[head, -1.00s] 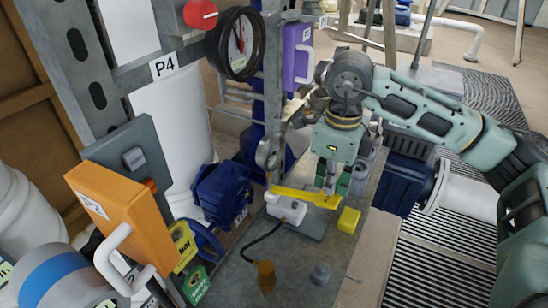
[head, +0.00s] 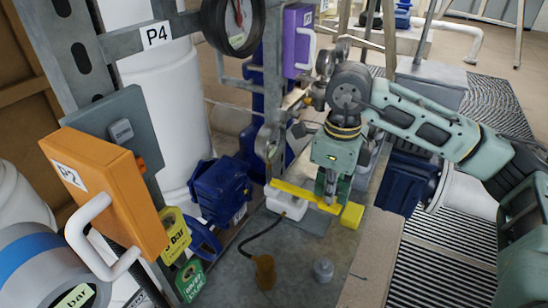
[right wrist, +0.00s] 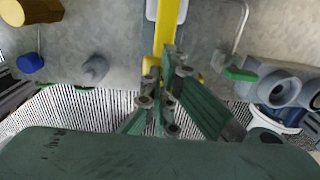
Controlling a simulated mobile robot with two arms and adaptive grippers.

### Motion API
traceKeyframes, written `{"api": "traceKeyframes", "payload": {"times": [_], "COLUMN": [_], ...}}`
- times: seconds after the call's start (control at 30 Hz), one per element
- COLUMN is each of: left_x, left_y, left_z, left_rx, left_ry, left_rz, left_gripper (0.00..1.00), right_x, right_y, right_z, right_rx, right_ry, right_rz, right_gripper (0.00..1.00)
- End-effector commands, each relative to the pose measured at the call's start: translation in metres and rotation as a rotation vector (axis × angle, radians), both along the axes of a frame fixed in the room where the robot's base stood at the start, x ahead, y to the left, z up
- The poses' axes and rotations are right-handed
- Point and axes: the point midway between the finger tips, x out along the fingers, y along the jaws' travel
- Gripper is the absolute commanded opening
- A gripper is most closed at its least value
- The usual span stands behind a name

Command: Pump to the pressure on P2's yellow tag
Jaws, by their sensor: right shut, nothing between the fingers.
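The hand pump (head: 286,205) is a white body with a long yellow lever (head: 298,194), on a grey bench. My right gripper (head: 330,203) is shut and empty, pointing down at the lever's right end. In the right wrist view its fingertips (right wrist: 176,62) are close over the yellow lever (right wrist: 164,32); contact is unclear. The orange P2 box (head: 110,190) has a white handle. Below it hangs a yellow tag (head: 175,234) reading "bar"; its number is not clearly legible. My left gripper is out of view.
A black hose runs to a brass fitting (head: 264,272), with a grey knob (head: 323,270) nearby. A green tag (head: 191,280), blue valve bodies (head: 220,187) and a purple box (head: 297,42) stand around. The front bench is fairly clear.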

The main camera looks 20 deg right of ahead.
Motion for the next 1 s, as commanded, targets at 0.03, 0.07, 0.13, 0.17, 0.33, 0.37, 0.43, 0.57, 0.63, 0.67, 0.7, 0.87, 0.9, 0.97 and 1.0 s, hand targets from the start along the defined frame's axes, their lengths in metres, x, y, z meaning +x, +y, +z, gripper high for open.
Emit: {"api": "traceKeyframes", "payload": {"times": [0.03,0.07,0.13,0.17,0.33,0.37,0.43,0.57,0.63,0.67,0.7,0.87,0.9,0.97,1.0], "left_x": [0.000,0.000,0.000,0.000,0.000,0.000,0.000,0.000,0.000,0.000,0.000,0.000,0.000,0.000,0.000], "left_y": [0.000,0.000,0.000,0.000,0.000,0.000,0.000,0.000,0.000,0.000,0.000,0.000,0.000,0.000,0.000], "left_z": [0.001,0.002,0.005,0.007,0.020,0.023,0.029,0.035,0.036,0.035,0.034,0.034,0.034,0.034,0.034], "left_rx": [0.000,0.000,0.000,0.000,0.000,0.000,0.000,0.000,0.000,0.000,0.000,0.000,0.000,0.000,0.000], "left_ry": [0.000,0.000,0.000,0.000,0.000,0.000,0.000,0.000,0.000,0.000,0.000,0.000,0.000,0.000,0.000], "left_rz": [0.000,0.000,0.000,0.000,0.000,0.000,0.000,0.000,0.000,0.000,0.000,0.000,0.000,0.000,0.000], "left_gripper": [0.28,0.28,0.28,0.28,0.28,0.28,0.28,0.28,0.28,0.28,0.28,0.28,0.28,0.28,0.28], "right_x": [0.000,0.000,0.000,0.000,0.000,0.000,0.000,0.000,0.000,0.000,0.000,0.000,0.000,0.000,0.000], "right_y": [0.001,0.001,0.001,0.001,0.001,0.001,0.000,0.000,0.000,0.000,0.000,0.000,0.000,0.000,0.000], "right_z": [0.001,0.002,0.006,0.008,0.028,0.032,0.040,0.051,0.052,0.052,0.051,0.051,0.051,0.051,0.051], "right_rx": [0.002,0.002,0.002,0.002,0.001,0.001,0.001,-0.001,0.000,0.000,0.000,0.000,0.000,0.000,0.000], "right_ry": [-0.001,-0.001,-0.001,-0.001,0.000,0.000,0.001,0.001,0.001,0.001,0.001,0.000,0.000,0.000,0.000], "right_rz": [0.001,0.001,0.001,0.001,0.001,0.001,0.000,0.000,0.000,0.000,0.000,0.000,0.000,0.000,0.000], "right_gripper": [0.00,0.00,0.00,0.00,0.00,0.00,0.00,0.00,0.00,0.00,0.00,0.00,0.00,0.00,0.00]}}
